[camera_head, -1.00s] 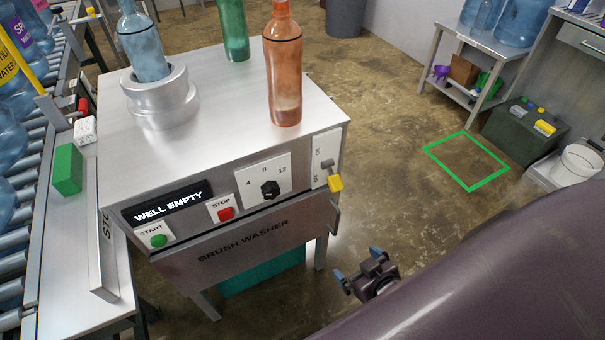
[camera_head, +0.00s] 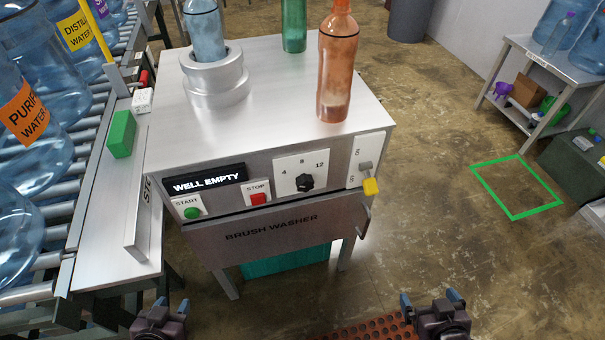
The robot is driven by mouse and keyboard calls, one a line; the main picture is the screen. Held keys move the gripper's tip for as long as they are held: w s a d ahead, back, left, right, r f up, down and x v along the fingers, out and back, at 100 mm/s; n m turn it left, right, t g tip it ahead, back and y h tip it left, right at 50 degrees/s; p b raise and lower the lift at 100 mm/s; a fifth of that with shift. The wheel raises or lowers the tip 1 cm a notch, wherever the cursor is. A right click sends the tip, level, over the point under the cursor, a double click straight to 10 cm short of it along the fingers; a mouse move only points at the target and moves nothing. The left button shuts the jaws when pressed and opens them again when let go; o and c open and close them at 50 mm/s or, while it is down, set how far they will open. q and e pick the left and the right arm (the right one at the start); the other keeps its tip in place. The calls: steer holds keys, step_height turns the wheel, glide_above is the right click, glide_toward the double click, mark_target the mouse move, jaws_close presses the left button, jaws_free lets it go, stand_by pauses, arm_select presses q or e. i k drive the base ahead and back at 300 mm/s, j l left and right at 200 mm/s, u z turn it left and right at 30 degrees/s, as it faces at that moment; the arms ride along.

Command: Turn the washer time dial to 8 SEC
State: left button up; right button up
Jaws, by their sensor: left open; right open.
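The time dial (camera_head: 305,182) is a black knob on a white plate marked 4, 8 and 12, on the front panel of the brush washer (camera_head: 275,228). Which mark the knob points at is too small to tell. The display (camera_head: 206,179) reads WELL EMPTY. A green START button (camera_head: 192,212) and a red STOP button (camera_head: 258,198) sit left of the dial. My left gripper (camera_head: 172,303) is open at the bottom edge, below and left of the washer. My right gripper (camera_head: 429,299) is open at the bottom right, below and right of the dial. Both are empty and apart from the washer.
A roller conveyor (camera_head: 75,195) with jugs runs along the left.

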mark_target(304, 183)
steer(key=j+u, duration=0.2)
steer(key=k+j+u, duration=0.2)
steer(key=j, duration=0.9)
steer(key=i+z, duration=0.05)
